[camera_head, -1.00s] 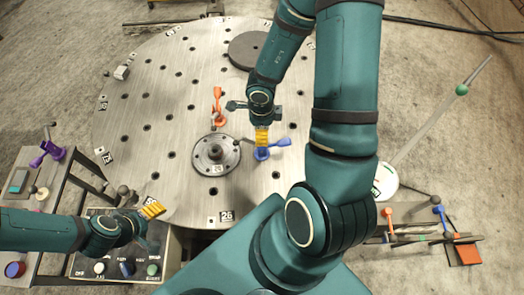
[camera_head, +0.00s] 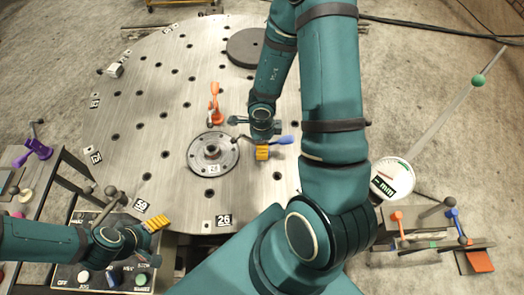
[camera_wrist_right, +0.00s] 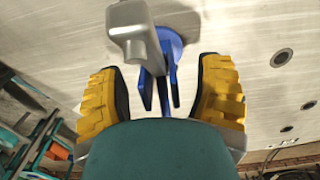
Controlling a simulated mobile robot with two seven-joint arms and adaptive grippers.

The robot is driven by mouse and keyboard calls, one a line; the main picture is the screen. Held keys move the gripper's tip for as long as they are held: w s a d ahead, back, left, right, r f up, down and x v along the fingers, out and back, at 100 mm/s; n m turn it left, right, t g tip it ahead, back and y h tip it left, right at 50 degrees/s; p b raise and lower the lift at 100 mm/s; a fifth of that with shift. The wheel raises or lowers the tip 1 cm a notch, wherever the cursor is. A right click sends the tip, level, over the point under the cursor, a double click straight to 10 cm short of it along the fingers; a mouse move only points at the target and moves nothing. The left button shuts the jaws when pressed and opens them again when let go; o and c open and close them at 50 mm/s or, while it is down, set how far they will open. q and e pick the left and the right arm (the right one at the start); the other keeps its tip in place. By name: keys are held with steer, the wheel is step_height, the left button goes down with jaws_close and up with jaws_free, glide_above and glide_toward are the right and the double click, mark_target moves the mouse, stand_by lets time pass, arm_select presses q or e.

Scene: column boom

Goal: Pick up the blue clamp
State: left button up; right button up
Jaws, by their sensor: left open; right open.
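The blue clamp (camera_head: 284,140) is on the round, hole-patterned metal table (camera_head: 150,165), right of the flanged hub. In the head view only its blue handle shows clearly; my right gripper hides the rest. In the right wrist view the blue clamp (camera_wrist_right: 172,48) stands ahead, with blue prongs and a grey metal part between the yellow pads of my right gripper (camera_wrist_right: 165,95). Gaps show on both sides. My right gripper (camera_head: 262,153) is open over the clamp. My left gripper (camera_head: 155,226) is open and empty above the control panel's edge, far from the clamp.
An orange clamp (camera_head: 215,102) stands behind the flanged hub (camera_head: 213,154). A dark disc (camera_head: 245,47) lies at the back. A purple clamp (camera_head: 38,150) is on the left cart. A round dial (camera_head: 392,178) and a small rack are at the right.

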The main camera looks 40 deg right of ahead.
steer(key=shift+f, duration=0.15)
jaws_close()
stand_by(0.4)
step_height(320, 180, up, 8)
steer(key=p, duration=0.6)
steer(key=shift+r, duration=0.25)
steer(key=shift+r+p, duration=0.7)
steer(key=shift+r, duration=0.1)
